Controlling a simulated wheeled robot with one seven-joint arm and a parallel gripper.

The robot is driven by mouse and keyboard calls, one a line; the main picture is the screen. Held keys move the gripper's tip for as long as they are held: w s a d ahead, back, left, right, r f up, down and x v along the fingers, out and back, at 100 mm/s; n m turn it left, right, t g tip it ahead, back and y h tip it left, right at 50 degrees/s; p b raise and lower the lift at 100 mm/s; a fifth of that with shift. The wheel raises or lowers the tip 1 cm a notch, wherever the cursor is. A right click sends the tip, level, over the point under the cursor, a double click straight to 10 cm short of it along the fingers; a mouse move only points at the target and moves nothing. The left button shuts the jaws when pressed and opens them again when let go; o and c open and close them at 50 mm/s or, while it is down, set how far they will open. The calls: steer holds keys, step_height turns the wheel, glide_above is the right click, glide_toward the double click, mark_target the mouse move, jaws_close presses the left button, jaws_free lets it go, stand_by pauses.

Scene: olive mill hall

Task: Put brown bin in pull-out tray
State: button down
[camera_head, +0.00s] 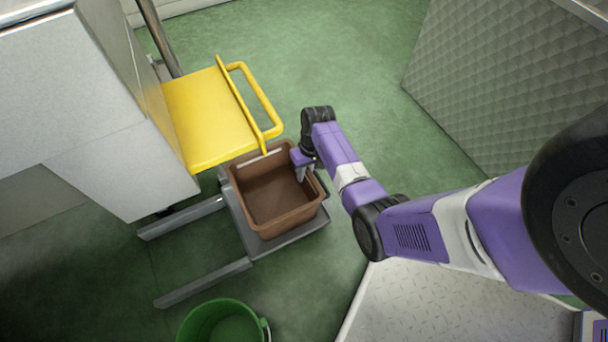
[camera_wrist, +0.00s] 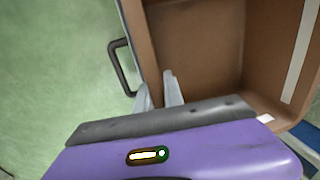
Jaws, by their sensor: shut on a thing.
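The brown bin (camera_head: 272,196) is an open, empty box over the grey pull-out tray (camera_head: 292,239), low beside the yellow platform. The tray's grey edge shows along the bin's lower and right sides. I cannot tell whether the bin rests fully on the tray. My gripper (camera_head: 301,172) is shut on the bin's right rim. In the wrist view, the fingers (camera_wrist: 160,92) straddle the bin wall (camera_wrist: 140,40). A dark handle (camera_wrist: 121,68) shows just outside that wall. The bin's upper left edge lies close to the yellow platform.
The yellow platform (camera_head: 205,122) with its tubular rail (camera_head: 257,98) stands at the upper left, by a pale grey cabinet (camera_head: 75,90). Grey floor rails (camera_head: 205,283) run left of the tray. A green bucket (camera_head: 222,322) stands below. A quilted grey panel (camera_head: 510,80) is at right. Green floor between is clear.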

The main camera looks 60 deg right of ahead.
steer(key=c, duration=1.5)
jaws_free()
steer(key=shift+o, duration=0.2)
step_height(320, 180, up, 12)
steer(key=s+d+p, duration=0.1)
steer(key=p, duration=0.5)
steer(key=shift+d, duration=0.3)
